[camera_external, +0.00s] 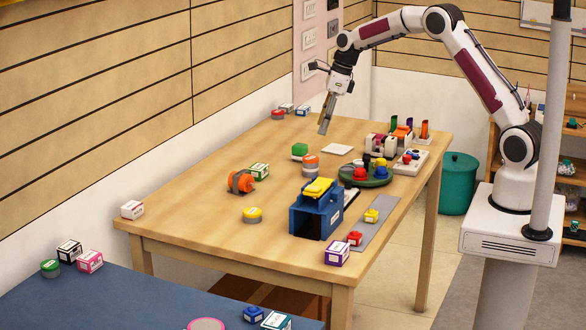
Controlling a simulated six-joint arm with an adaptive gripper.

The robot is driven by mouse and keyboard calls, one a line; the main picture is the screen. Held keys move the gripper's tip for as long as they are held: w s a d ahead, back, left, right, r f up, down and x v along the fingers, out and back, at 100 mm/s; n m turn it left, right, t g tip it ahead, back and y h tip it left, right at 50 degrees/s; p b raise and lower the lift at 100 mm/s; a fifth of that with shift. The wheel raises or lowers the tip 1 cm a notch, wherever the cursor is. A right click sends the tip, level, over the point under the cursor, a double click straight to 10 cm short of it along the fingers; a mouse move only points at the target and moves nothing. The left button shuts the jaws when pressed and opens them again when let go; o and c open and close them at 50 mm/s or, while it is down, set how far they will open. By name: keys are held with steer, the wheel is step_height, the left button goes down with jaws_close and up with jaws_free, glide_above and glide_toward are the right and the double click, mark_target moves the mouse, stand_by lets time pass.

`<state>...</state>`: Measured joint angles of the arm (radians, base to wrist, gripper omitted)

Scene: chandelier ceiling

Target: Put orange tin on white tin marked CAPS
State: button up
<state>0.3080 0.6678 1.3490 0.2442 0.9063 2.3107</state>
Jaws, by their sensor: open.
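A round tin with an orange-red lid (310,160) stands on the wooden table, right of a green-topped block. Its lower part is greyish; I cannot tell whether it is one tin or two stacked. Another red-topped round tin (277,115) sits at the table's far left edge. I cannot make out a white tin marked CAPS; the labels are too small to read. My gripper (324,128) is open and points down above the far part of the table, behind the orange-red tin and apart from it. Nothing shows between its fingers.
A white square plate (337,149) lies near the gripper. A green round tray (366,181) with coloured knobs and a blue box (308,218) stand to the right and front. An orange spool-like thing (240,182) and a yellow tin (252,215) are at left. The left-front tabletop is mostly clear.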

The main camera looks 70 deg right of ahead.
steer(key=shift+s+r, duration=0.1)
steer(key=shift+r, duration=0.1)
stand_by(0.5)
steer(key=s+a+r+n+t, duration=0.1)
steer(key=s+a+r+n, duration=0.4)
steer(key=s+r+n, duration=0.35)
steer(key=s+a+r+n, duration=0.5)
steer(key=s+r+n, duration=0.2)
steer(key=s, duration=0.3)
steer(key=s+a+f+n, duration=0.1)
steer(key=s+a+n, duration=0.1)
steer(key=s+n, duration=0.6)
steer(key=s+a+f+n+t+h, duration=0.1)
steer(key=s+a+n, duration=0.2)
steer(key=s+n, duration=0.5)
steer(key=s, duration=0.7)
steer(key=shift+f, duration=0.15)
